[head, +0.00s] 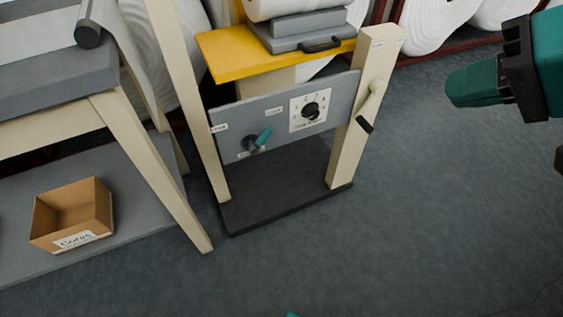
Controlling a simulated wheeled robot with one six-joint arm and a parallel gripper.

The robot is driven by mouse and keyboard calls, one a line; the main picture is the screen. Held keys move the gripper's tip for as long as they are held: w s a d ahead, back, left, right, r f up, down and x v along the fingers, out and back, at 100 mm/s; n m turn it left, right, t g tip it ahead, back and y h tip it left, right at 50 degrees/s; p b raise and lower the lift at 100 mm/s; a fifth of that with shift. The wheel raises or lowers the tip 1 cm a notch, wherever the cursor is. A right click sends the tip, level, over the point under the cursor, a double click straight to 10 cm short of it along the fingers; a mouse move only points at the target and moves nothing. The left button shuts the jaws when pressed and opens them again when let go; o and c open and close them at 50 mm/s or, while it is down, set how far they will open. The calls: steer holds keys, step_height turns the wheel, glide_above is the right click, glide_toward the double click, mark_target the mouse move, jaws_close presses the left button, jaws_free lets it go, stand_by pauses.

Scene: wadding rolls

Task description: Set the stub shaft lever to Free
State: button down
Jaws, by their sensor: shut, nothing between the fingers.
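A grey panel (236,146) is fixed between two cream posts. On its lower left is a small lever with a teal grip (264,136), pointing up and right from a dark hub. Small white labels (273,112) sit around it, too small to read surely. A cream crank with a black grip (365,125) hangs on the right post (347,157), pointing down and slightly left. I cannot tell from lettering which is the stub shaft lever. My gripper (455,88) has teal fingers, is shut and empty, and is at the upper right, apart from both.
A black dial (311,109) on a white plate is right of the teal lever. A yellow shelf (225,57) juts out above the panel. The stand has a dark base plate (270,205). A bench with an open cardboard box (70,214) is left. Floor at right is clear.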

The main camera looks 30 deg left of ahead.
steer(key=w+a+f+m+y+b, duration=0.4)
steer(key=a+f+b, duration=0.2)
steer(key=f+b, duration=0.7)
steer(key=w+a+f+m+t+y+b, duration=0.1)
steer(key=w+a+f+m+y+b, duration=0.3)
steer(key=f+b, duration=1)
steer(key=w+a+f+m+y+b, duration=0.4)
steer(key=a+f+b, duration=0.5)
steer(key=f+b, duration=0.5)
steer(key=shift+a+f+m+t, duration=0.15)
steer(key=shift+f+m+t, duration=0.15)
steer(key=shift+f+m, duration=0.35)
steer(key=shift+n, duration=0.25)
